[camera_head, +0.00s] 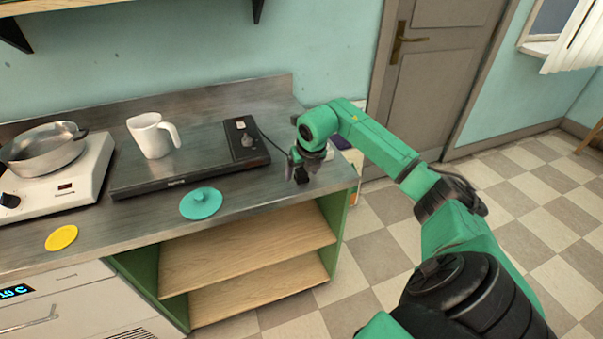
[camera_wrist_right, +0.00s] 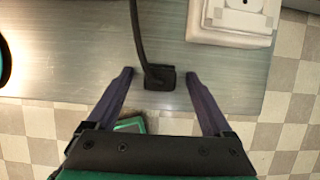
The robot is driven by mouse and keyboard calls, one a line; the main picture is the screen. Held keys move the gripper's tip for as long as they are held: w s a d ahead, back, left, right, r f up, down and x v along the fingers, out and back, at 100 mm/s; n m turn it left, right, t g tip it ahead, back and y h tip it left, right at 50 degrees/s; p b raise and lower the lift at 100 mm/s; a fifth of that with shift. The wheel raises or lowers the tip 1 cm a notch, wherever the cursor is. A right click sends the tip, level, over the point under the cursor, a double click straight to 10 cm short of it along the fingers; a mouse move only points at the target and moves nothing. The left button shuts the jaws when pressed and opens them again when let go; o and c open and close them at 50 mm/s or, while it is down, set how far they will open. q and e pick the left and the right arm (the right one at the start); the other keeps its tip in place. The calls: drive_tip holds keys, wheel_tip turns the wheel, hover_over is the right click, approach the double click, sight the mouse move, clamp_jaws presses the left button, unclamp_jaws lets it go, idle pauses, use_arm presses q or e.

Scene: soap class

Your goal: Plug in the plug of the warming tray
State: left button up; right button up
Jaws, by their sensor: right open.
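The black warming tray (camera_head: 200,150) lies on the counter, with its control panel at the right end. A dark cord runs from it toward my right gripper (camera_head: 304,172). The cord ends in a black plug (camera_wrist_right: 159,79) near the counter's front edge. My right gripper (camera_wrist_right: 159,76) is open, with one finger on each side of the plug and visible gaps to it. A white socket block (camera_wrist_right: 215,35) with a round outlet (camera_wrist_right: 248,4) shows at the upper right of the wrist view; the arm mostly hides that area in the head view. My left gripper is out of view.
A white mug (camera_head: 150,136) stands on the tray. A teal lid (camera_head: 200,204) and yellow disc (camera_head: 62,238) lie in front. A pan (camera_head: 42,152) sits on a white hot plate (camera_head: 70,183) at left. Open shelves (camera_head: 250,245) are below the counter.

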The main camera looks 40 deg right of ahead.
sight(302, 170)
clamp_jaws()
idle(0.3)
wheel_tip(302, 170, up, 20)
drive_tip(key=shift+p, duration=0.45)
